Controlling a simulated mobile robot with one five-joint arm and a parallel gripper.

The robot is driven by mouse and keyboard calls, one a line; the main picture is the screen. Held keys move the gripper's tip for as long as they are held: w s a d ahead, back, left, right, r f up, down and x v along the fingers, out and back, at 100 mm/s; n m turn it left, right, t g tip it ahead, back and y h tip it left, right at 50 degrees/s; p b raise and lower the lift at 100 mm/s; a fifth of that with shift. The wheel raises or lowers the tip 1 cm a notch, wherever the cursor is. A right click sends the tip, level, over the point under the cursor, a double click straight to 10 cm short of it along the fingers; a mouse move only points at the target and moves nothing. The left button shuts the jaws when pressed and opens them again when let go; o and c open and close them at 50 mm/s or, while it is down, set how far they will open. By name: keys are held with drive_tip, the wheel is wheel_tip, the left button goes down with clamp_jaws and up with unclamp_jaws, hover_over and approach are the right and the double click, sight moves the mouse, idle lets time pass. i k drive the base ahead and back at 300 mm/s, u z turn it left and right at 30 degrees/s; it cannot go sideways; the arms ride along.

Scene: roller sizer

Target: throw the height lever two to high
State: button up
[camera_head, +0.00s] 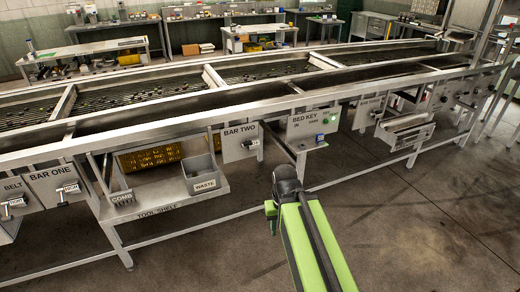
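The BAR TWO panel (240,133) is a grey plate on the near side of the long roller machine. A small lever (251,145) with a pale tag sits at its lower right; its setting is too small to read. No plate I can read says height lever two. My green arm (312,240) rises from the bottom of the view to a dark joint (287,180), below and right of the BAR TWO panel and apart from it in the picture. My gripper's fingers do not show.
A BAR ONE panel (50,187) with its own small lever is at the left. A tool shelf (160,208) with a waste bin (204,174) juts out left of BAR TWO. The BED KEY panel (312,125) with a green light is to its right. Floor in front is clear.

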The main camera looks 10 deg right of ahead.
sight(249, 144)
drive_tip(key=u, duration=0.15)
drive_tip(key=i, duration=0.9)
drive_tip(key=u, duration=1.55)
drive_tip(key=k, duration=0.75)
drive_tip(key=u, duration=0.45)
drive_tip(key=i, duration=0.95)
